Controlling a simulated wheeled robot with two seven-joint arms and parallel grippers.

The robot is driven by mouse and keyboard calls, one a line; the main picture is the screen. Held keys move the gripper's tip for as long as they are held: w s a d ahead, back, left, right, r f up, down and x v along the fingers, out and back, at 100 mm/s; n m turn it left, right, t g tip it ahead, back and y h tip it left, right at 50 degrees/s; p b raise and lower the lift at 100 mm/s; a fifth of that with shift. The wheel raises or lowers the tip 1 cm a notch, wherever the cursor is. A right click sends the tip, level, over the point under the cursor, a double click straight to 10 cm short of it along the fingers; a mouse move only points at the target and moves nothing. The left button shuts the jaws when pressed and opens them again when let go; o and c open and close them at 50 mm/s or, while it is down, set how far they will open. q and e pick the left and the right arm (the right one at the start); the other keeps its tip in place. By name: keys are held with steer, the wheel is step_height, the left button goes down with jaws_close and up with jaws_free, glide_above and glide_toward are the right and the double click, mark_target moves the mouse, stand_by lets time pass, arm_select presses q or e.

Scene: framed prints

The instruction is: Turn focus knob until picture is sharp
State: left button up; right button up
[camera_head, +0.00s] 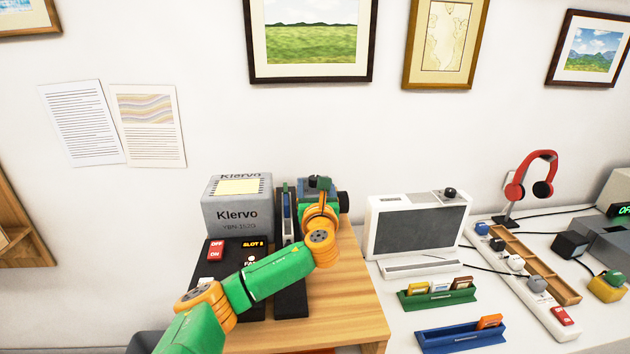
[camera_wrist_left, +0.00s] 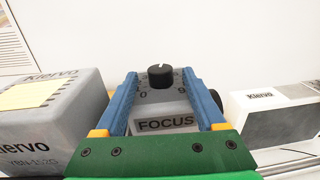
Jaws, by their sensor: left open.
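The black focus knob (camera_wrist_left: 160,76) stands upright on a grey device whose front is marked FOCUS (camera_wrist_left: 165,124) in the left wrist view. The knob has a pale pointer mark on its top. My left gripper (camera_wrist_left: 159,73) is open, with one blue finger on each side of the knob and visible gaps. I cannot tell the depth between fingertips and knob. In the head view my left gripper (camera_head: 317,186) is over the device and hides most of it and the knob. A dark round part (camera_head: 344,202) shows at the device's right. No projected picture is seen.
A grey Klervo box (camera_head: 237,217) stands close left of my gripper. A white unit with a dark screen (camera_head: 415,232) stands to the right.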

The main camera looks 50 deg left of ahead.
arm_select(q)
steer(key=shift+x, duration=1.4)
